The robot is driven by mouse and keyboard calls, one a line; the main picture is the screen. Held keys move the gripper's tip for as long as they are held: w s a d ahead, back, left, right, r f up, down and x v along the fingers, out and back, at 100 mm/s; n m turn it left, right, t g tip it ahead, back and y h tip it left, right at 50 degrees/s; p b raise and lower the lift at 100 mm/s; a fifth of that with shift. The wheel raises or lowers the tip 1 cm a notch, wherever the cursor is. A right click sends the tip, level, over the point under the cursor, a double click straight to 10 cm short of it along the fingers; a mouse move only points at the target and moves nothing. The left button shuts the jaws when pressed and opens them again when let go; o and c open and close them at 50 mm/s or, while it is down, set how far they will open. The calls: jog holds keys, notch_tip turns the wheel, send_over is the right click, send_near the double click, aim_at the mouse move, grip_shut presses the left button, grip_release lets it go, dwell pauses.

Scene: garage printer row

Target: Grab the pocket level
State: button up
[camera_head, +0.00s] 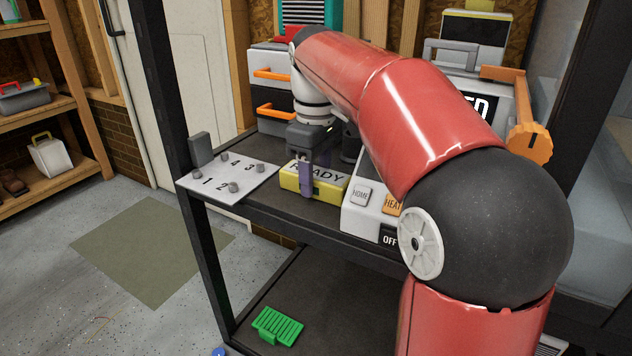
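My gripper (308,160) is at the middle shelf, reached over by my red arm. A narrow upright purple piece (306,180) shows below the gripper, in front of the yellow block's left part. I cannot tell whether this piece is a finger or a held thing. I cannot pick out the pocket level for certain. The gap between the fingers is not clear, and my arm hides part of the shelf.
A white plate (212,198) with numbers and small grey pegs lies left of the yellow block. A white panel with HOME and HEAT buttons (360,196) stands to its right. Black-and-white drawers (268,88) stand behind. A green slotted piece (277,326) lies on the lower shelf.

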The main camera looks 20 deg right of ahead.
jog(key=c, duration=0.6)
jog(key=shift+r, duration=0.1)
